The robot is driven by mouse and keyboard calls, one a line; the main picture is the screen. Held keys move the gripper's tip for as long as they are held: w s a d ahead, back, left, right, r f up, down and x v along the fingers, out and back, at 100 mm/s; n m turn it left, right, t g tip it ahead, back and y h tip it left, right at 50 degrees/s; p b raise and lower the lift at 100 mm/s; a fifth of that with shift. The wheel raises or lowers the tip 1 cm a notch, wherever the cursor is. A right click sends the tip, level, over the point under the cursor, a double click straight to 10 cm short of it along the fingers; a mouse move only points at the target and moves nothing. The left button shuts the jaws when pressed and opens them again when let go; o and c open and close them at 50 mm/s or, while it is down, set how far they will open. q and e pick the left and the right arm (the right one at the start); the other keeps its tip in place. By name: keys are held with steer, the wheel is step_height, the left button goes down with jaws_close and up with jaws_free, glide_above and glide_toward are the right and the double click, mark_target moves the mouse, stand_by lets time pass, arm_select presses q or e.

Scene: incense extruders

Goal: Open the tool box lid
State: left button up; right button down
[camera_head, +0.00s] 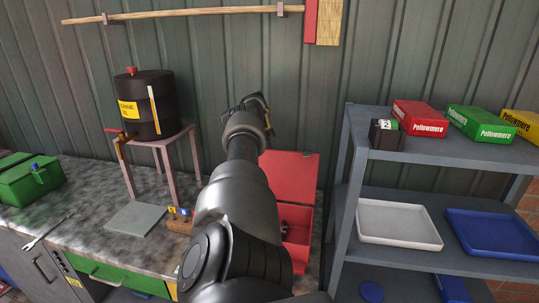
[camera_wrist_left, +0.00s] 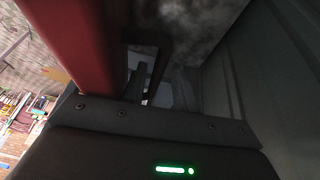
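The red tool box (camera_head: 299,248) stands on the workbench right of centre in the head view. Its red lid (camera_head: 292,172) stands raised at the back, and some dark contents show inside. My left arm hides the box's left part. My left gripper (camera_head: 257,104) is above and left of the lid, in front of the grey wall. In the left wrist view a red surface, likely the lid (camera_wrist_left: 85,45), runs close beside my dark fingers (camera_wrist_left: 150,75); contact and finger gap are unclear. My right gripper is out of view.
A grey shelf (camera_head: 345,170) with boxes and trays stands close on the right. A black drum (camera_head: 150,112) on a pink stand (camera_head: 163,147) is at the left. A grey plate (camera_head: 136,218) and a small block (camera_head: 178,224) lie on the bench.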

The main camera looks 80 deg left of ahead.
arm_select(q)
steer(key=shift+s+f, duration=0.1)
steer(key=shift+f, duration=0.15)
steer(key=shift+r, duration=0.2)
steer(key=p+v, duration=0.6)
steer(key=v, duration=0.5)
steer(key=shift+d, duration=0.15)
steer(key=shift+f, duration=0.1)
